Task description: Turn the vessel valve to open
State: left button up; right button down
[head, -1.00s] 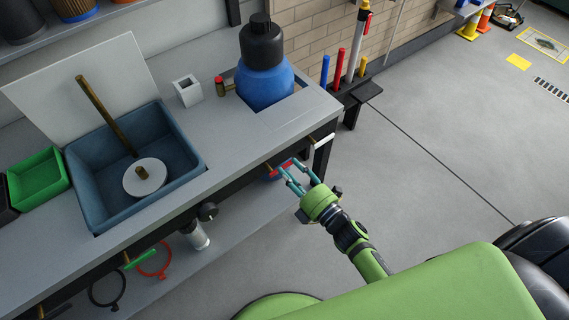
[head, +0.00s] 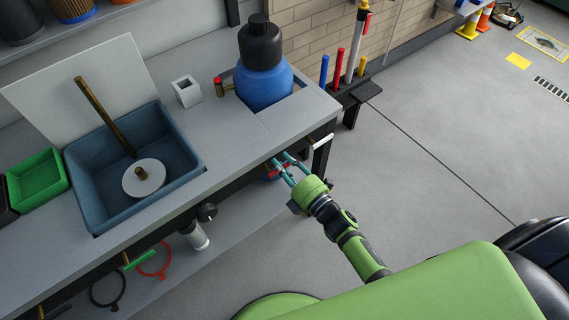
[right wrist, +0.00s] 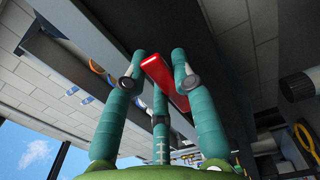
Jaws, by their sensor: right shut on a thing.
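The blue vessel (head: 262,86) with a black cap stands set into the bench top at its right end. Below the bench's front edge, a red valve handle (head: 271,177) is partly hidden behind my right gripper (head: 282,164). In the right wrist view, the red handle (right wrist: 165,82) runs at a slant between the teal fingertips of my right gripper (right wrist: 159,75), which is shut on it. The valve body is hidden. My left gripper is in neither view.
The bench top (head: 225,140) overhangs the right gripper. A dark blue basin (head: 88,200) with a brass rod is at the left. A black rack (head: 355,92) with coloured rods stands beyond the bench. The floor to the right is open.

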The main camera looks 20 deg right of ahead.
jog(key=shift+f, duration=0.1)
jog(key=m, duration=0.1)
jog(key=f+m, duration=0.1)
jog(key=m, duration=0.3)
jog(key=shift+a+f+b, duration=0.1)
jog(key=shift+f+b, duration=0.25)
jog(key=shift+f, duration=0.05)
jog(key=shift+s+a+f+m, duration=0.2)
jog(key=shift+a+f+m, duration=0.25)
jog(key=shift+m, duration=1.7)
jog(key=shift+s+a+f+m, duration=0.2)
jog(key=shift+a+f+m, duration=0.3)
jog(key=shift+m, duration=1.6)
jog(key=shift+s+a+f+m, duration=0.25)
jog(key=shift+a+m, duration=0.35)
jog(key=shift+m, duration=1.55)
jog(key=c, duration=1.3)
grip_release()
jog(key=shift+o, duration=0.2)
